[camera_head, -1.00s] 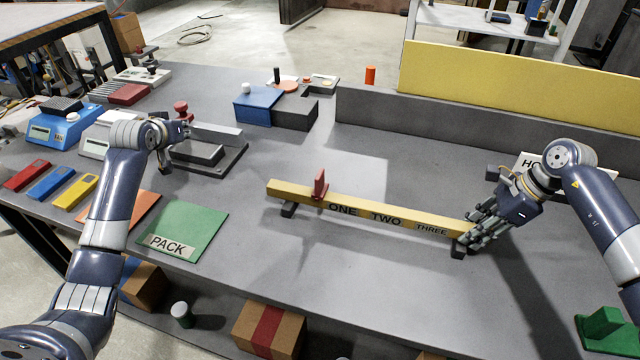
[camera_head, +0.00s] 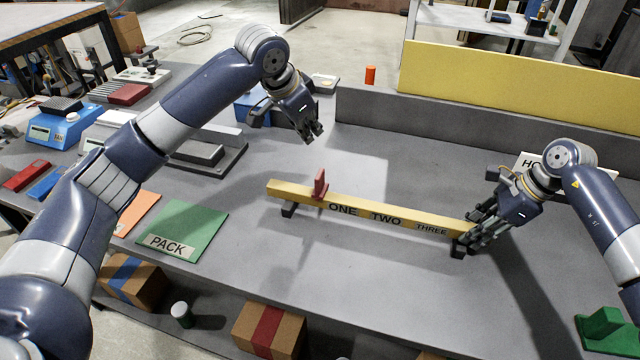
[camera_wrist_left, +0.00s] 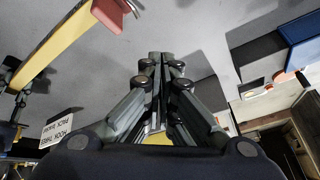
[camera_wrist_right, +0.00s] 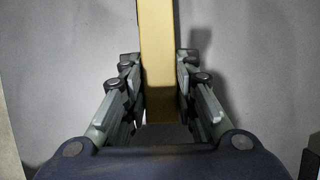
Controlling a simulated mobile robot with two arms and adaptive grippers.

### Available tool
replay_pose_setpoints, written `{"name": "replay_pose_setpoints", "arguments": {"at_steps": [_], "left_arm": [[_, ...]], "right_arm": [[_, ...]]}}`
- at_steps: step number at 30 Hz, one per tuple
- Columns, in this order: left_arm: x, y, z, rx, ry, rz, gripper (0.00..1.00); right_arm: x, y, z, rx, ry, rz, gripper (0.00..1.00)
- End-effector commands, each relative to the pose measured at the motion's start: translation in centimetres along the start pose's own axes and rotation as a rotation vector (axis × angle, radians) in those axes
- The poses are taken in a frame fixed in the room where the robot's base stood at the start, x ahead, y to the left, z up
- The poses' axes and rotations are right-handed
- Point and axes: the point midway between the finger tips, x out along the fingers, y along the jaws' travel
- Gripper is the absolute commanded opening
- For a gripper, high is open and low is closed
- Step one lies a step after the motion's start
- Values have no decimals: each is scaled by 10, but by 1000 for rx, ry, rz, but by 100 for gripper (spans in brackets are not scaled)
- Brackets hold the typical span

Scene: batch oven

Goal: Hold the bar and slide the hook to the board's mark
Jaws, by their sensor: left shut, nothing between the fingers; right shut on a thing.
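The yellow bar (camera_head: 357,210) lies on two dark supports on the grey table, with ONE, TWO and THREE printed along its front. The red hook (camera_head: 320,184) stands on the bar left of ONE. My right gripper (camera_head: 472,240) is shut on the bar's right end; the right wrist view shows the bar (camera_wrist_right: 158,60) between its fingers. My left gripper (camera_head: 314,134) is shut and empty, above the table behind the hook, apart from it. In the left wrist view the bar (camera_wrist_left: 55,42) and the hook (camera_wrist_left: 112,14) show at upper left.
A white sign (camera_head: 525,160), partly hidden by my right arm, stands at the right. In the left wrist view a sign (camera_wrist_left: 70,130) reads HOOK and PACK. A green PACK mat (camera_head: 190,228) and a grey fixture (camera_head: 215,158) lie left. The table in front of the bar is clear.

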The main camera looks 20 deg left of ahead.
Motion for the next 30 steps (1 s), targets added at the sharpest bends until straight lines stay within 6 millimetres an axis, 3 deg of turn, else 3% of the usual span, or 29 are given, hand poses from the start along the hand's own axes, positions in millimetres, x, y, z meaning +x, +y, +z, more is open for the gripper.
{"name": "replay_pose_setpoints", "arguments": {"at_steps": [6,14,30], "left_arm": [[-12,19,17,129,-155,11,0],[-15,25,31,178,-233,17,0],[44,37,62,178,-235,20,0]], "right_arm": [[1,0,-1,3,2,0,0],[1,0,-1,3,2,0,0],[0,0,-1,3,2,0,0]]}}
